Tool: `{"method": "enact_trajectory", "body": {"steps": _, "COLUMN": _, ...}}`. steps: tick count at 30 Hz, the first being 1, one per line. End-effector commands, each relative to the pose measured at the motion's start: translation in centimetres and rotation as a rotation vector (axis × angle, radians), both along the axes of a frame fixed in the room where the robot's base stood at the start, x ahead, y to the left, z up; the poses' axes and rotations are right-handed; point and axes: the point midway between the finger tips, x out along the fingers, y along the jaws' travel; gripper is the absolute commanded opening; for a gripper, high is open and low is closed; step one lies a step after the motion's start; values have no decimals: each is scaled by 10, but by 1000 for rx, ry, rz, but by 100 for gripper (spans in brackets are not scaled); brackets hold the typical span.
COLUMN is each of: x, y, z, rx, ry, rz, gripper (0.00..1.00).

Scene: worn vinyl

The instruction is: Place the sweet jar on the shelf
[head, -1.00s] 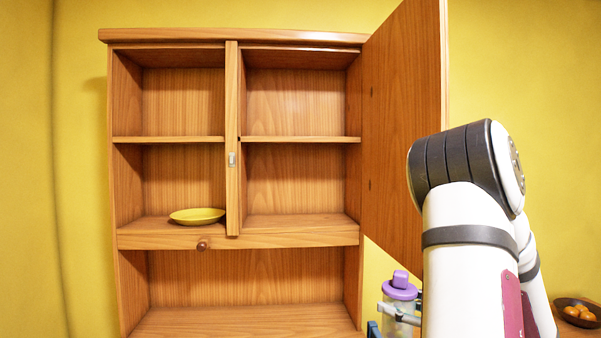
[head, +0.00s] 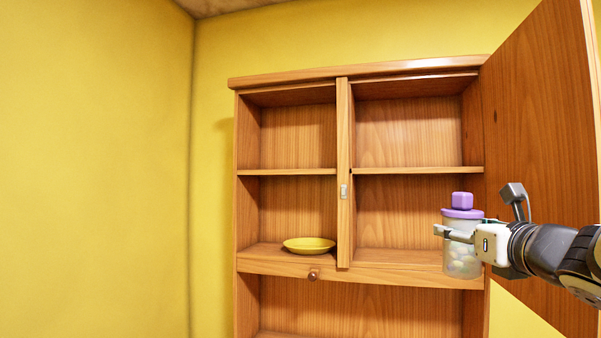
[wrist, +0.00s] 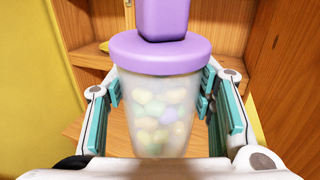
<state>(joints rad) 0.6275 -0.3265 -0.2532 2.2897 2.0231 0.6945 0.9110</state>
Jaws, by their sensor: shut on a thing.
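The sweet jar (head: 463,258) is a clear jar of pale sweets with a purple lid and square knob. My gripper (head: 456,236) is shut on it and holds it upright in front of the right side of the cabinet. In the wrist view the jar (wrist: 158,115) stands between the two teal-padded fingers of my gripper (wrist: 160,105). The wooden cabinet has a middle shelf (head: 418,170) and a lower shelf (head: 395,256) in its right bay, both bare where I can see them. The jar hides the right end of the lower shelf.
The cabinet's right door (head: 545,150) stands open, beside and behind my arm. A yellow plate (head: 309,245) lies on the lower shelf of the left bay. A divider post (head: 344,215) separates the bays. A larger open space lies below.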

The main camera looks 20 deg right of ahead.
Motion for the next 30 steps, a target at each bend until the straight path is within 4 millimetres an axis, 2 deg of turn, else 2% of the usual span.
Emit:
{"method": "enact_trajectory", "body": {"steps": 1, "x": 7, "y": 9, "z": 20, "rx": -9, "ry": -7, "rz": -14, "gripper": 5}}
{"method": "enact_trajectory", "body": {"steps": 3, "x": 16, "y": 18, "z": 41, "rx": -7, "ry": -5, "rz": -41, "gripper": 5}}
{"method": "enact_trajectory", "body": {"steps": 10, "x": 41, "y": 43, "z": 99, "rx": -4, "ry": -4, "rz": -114, "gripper": 5}}
{"method": "enact_trajectory", "body": {"steps": 16, "x": 53, "y": 54, "z": 127, "rx": 0, "ry": -3, "rz": -152, "gripper": 5}}
{"method": "enact_trajectory", "body": {"steps": 23, "x": 63, "y": 64, "z": 149, "rx": 2, "ry": -2, "rz": -181, "gripper": 5}}
{"method": "enact_trajectory", "body": {"steps": 24, "x": 68, "y": 69, "z": 161, "rx": -1, "ry": -5, "rz": -193, "gripper": 5}}
{"method": "enact_trajectory", "body": {"steps": 30, "x": 86, "y": 86, "z": 205, "rx": 1, "ry": -2, "rz": -254, "gripper": 5}}
